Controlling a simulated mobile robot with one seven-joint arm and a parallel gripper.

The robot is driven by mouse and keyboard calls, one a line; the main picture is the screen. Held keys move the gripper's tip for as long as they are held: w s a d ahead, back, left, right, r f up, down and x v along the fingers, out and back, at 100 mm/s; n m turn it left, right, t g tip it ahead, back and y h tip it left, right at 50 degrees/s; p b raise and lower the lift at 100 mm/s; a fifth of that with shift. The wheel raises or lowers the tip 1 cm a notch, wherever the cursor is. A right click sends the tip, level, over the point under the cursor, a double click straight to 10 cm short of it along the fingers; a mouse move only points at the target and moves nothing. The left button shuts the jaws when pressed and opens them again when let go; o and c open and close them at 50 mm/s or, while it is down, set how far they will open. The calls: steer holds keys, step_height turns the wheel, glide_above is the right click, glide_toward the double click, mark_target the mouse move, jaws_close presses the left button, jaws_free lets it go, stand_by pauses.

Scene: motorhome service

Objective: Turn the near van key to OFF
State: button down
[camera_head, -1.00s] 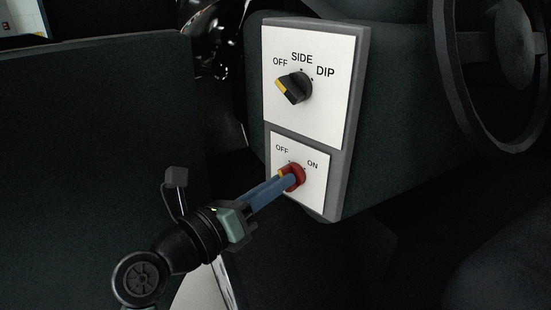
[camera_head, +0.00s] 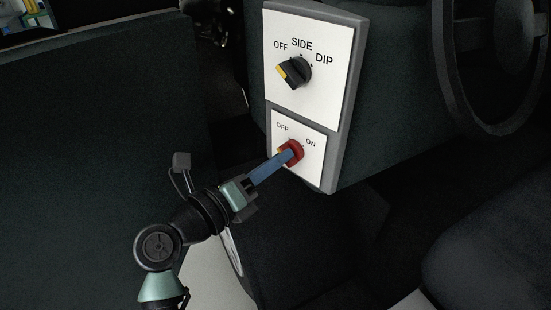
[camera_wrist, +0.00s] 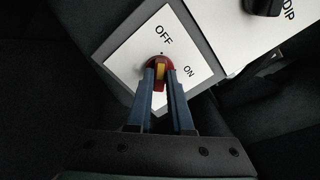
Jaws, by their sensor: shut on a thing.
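The van key (camera_head: 297,153) is a red knob with a yellow stripe on the lower white panel (camera_head: 310,172), between the printed words OFF and ON. It also shows in the wrist view (camera_wrist: 147,65). My gripper (camera_head: 284,156) has its blue fingers on the red knob. In the wrist view, my gripper (camera_wrist: 161,70) has one finger on each side of the yellow stripe, shut on the knob. In the head view, some yellow shows at the knob's left, below OFF. The fingers partly cover the knob, so its exact setting is hard to tell.
A black rotary switch (camera_head: 296,73) with a yellow mark sits above, on a panel marked OFF, SIDE and DIP. A steering wheel (camera_head: 446,80) is at the upper right. A dark seat or panel (camera_head: 90,150) fills the left, and a dark seat (camera_head: 490,250) is at lower right.

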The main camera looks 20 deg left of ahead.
steer(key=c, duration=0.8)
jaws_free()
steer(key=v, duration=1.3)
